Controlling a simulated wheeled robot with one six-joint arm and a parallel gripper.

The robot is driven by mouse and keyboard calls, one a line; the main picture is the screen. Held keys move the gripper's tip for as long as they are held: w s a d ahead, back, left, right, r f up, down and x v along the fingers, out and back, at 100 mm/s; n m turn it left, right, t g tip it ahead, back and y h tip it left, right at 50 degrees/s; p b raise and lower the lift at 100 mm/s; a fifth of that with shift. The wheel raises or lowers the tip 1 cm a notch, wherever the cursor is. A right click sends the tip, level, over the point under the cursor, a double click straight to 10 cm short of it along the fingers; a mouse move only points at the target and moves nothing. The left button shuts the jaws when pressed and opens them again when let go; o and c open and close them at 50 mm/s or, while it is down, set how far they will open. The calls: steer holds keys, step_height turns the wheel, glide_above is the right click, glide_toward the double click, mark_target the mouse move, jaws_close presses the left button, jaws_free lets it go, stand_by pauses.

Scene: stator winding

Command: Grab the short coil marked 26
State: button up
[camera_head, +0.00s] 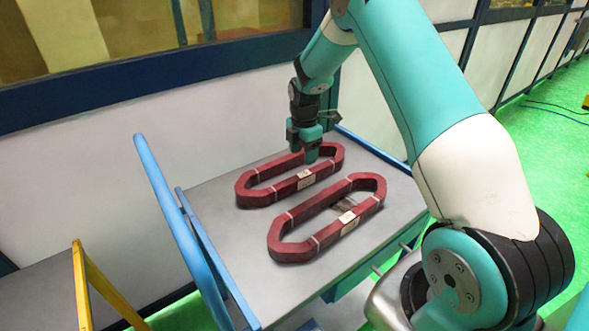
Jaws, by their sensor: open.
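Two dark red, elongated ring coils with light bands lie flat, side by side, on a grey cart top. The far coil (257,198) looks a little smaller than the near coil (291,251). Each has a pale label on its side, too small to read, so I cannot tell which is marked 26. My gripper (311,158) points down at the far coil's right part and hides a bit of it. Its fingers are open. I cannot tell whether they touch the coil.
The cart top (225,262) has free room at its left and front. A blue handle (172,215) rises on the cart's left side. A yellow frame (84,285) stands at lower left. A pale wall with a blue beam (150,72) runs behind. Green floor lies at right.

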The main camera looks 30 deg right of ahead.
mark_target(304, 174)
step_height(304, 174, down, 4)
steer(key=shift+f+p, duration=0.25)
steer(key=shift+p, duration=0.15)
steer(key=shift+s+f+p, duration=0.2)
steer(key=shift+f+p, duration=0.95)
steer(key=shift+f, duration=1.45)
steer(key=c, duration=1.1)
steer(key=shift+r, duration=0.1)
